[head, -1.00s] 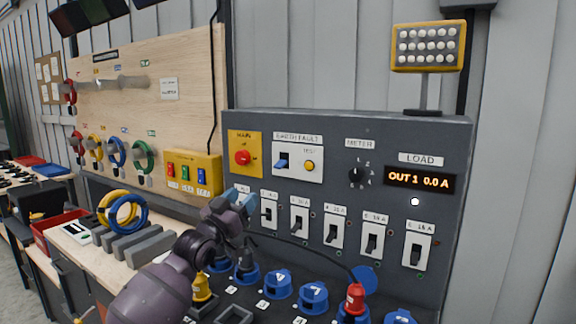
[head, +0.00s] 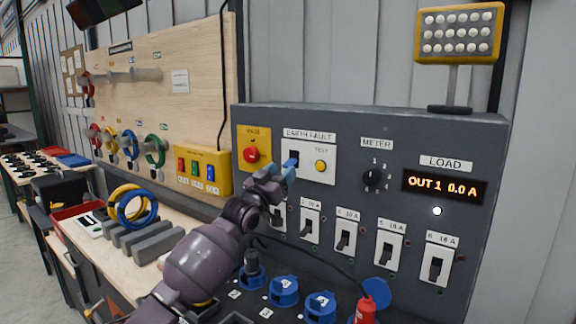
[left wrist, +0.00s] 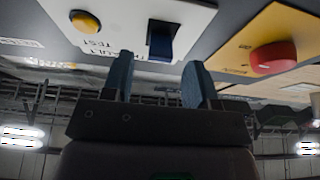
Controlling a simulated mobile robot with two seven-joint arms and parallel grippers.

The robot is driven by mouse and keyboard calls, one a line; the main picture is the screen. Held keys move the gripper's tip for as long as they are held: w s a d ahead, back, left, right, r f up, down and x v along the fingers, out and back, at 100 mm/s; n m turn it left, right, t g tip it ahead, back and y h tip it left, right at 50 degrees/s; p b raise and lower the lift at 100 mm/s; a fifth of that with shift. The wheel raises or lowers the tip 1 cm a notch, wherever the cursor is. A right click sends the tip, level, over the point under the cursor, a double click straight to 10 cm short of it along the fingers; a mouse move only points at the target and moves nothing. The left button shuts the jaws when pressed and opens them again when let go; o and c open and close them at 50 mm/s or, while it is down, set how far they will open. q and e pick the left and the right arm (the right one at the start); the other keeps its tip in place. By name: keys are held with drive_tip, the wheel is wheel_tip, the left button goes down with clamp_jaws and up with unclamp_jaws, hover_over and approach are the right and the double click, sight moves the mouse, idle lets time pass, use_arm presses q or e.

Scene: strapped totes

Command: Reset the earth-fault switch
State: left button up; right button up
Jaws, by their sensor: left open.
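The earth-fault switch (head: 293,155) sits on a white plate (head: 318,176) high on the grey panel, beside the yellow test button (head: 321,166). My left gripper (head: 283,174) is just below and in front of the switch, and its fingers partly cover it. In the left wrist view the blue switch (left wrist: 163,41) shows in its dark slot, ahead of and between the fingertips. There my left gripper (left wrist: 158,72) is open and empty, with its fingers apart. I see no clear contact with the switch. My right gripper is not in view.
The red main knob (head: 251,155) is close on the left, also in the left wrist view (left wrist: 273,58). A row of black breakers, such as this one (head: 310,227), lies below. The load display (head: 444,187) reads OUT 1 0.0 A. Blue sockets (head: 284,290) stand below.

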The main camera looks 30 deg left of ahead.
sight(286, 167)
use_arm(q)
drive_tip(key=shift+x, duration=1.9)
drive_tip(key=c, duration=0.9)
